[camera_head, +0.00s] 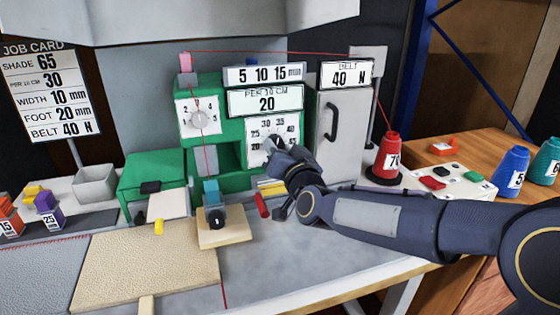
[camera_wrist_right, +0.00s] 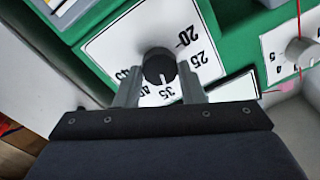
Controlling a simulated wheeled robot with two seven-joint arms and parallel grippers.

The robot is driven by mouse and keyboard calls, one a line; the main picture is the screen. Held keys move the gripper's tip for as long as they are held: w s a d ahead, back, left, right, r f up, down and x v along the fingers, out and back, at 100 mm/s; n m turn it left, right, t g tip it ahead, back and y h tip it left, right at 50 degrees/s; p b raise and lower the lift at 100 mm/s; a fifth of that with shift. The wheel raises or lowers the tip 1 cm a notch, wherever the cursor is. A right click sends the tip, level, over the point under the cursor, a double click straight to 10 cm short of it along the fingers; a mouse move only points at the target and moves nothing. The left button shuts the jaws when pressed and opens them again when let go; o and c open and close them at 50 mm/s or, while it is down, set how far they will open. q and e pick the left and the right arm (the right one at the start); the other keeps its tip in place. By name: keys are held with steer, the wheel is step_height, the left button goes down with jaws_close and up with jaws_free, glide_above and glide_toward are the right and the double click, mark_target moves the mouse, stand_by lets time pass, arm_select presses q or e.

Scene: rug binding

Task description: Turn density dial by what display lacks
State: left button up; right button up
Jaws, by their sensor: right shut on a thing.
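The density dial is a dark round knob (camera_wrist_right: 158,67) on a white number plate (camera_wrist_right: 110,48) on the green machine. My right gripper (camera_wrist_right: 158,84) is shut on the knob, one finger on each side. The knob's white mark points toward the 35; a finger hides part of the scale. The PER 10 CM display (camera_head: 266,101) reads 20. The job card (camera_head: 50,90) gives PER 10 CM as 30. My left gripper is not in view.
Another dial (camera_head: 199,118) sits left on the green machine. A red cone marked 70 (camera_head: 388,158) stands behind my right arm. A tan rug piece (camera_head: 145,265) lies on the table at front left. A grey cabinet door (camera_head: 343,125) stands right of the display.

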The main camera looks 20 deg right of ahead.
steer(key=m+b, duration=0.5)
steer(key=m, duration=0.4)
steer(key=shift+f, duration=0.1)
steer(key=shift+h+b, duration=0.3)
steer(key=o, duration=1)
steer(key=s+p, duration=0.1)
steer(key=s, duration=0.6)
steer(key=shift+s+f, duration=0.15)
steer(key=shift+s, duration=0.25)
